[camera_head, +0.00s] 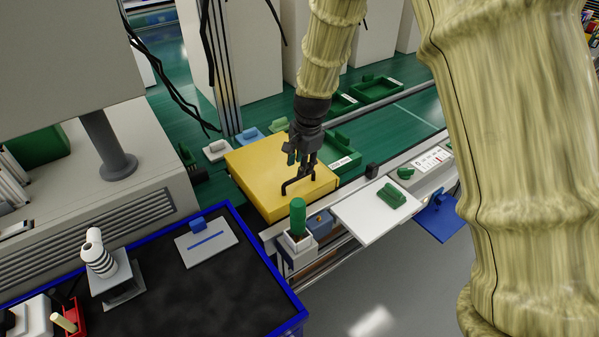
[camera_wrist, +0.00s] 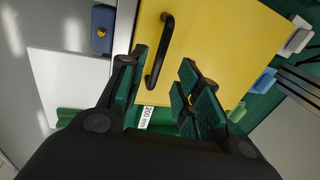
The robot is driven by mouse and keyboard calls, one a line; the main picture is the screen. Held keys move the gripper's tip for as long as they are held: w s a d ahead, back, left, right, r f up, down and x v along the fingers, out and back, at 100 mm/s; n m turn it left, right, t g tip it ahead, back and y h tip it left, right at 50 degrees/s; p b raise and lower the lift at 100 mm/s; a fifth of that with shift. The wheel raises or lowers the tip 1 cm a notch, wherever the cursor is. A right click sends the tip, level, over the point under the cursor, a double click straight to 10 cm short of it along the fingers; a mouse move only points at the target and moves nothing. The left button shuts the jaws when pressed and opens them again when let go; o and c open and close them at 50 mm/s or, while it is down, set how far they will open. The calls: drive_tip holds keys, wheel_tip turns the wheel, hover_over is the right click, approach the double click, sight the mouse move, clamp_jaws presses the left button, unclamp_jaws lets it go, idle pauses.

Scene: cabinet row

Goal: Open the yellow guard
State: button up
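The yellow guard (camera_head: 265,173) is a flat yellow box lid on the green conveyor, and it lies closed. It fills the upper middle of the wrist view (camera_wrist: 210,45). Its black handle (camera_head: 298,184) is a bar near the front edge; in the wrist view the handle (camera_wrist: 160,52) runs upright, just past the left finger. My gripper (camera_head: 302,158) points down above the guard, close to the handle. In the wrist view my gripper (camera_wrist: 163,80) has its green-padded fingers apart, with the lower end of the handle showing between them. I cannot tell whether a finger touches it.
A green-handled tool (camera_head: 298,217) stands upright in a holder at the guard's front corner. A white plate (camera_head: 375,212) with a green handle lies to the right. Green trays (camera_head: 376,90) sit behind. A blue-edged black table (camera_head: 190,270) is at front left.

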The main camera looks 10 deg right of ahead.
drive_tip(key=shift+w+a+f+p, duration=0.1)
drive_tip(key=shift+w+f+p, duration=0.15)
drive_tip(key=shift+f, duration=1)
drive_tip(key=shift+w+a+f+p, duration=0.1)
drive_tip(key=shift+w+f, duration=0.1)
drive_tip(key=shift+f, duration=1.05)
clamp_jaws()
